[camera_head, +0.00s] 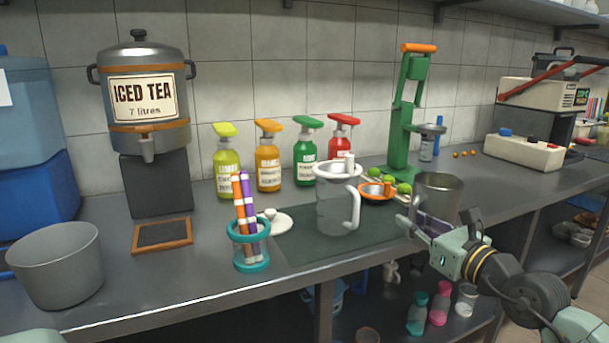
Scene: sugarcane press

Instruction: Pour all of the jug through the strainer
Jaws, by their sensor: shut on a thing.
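A grey metal jug (438,190) stands or hangs just above the right end of the dark mat, looking upright; its base is partly hidden by my gripper. My gripper (428,222) is at the jug's lower front, shut on it; the contact is partly hidden. A white-rimmed strainer (337,169) sits on the mouth of a clear pitcher (334,208) with a white handle, left of the metal jug. The pitcher stands upright on the mat, and its contents are hard to make out. The metal jug's inside is not clearly visible.
An orange dish (376,194) and several limes lie between pitcher and jug, further back. A green press (404,115) stands behind. A teal holder (249,263) with coloured tubes is left of the pitcher. Pump bottles (305,158) line the wall. The mat (300,248) has bare space in front.

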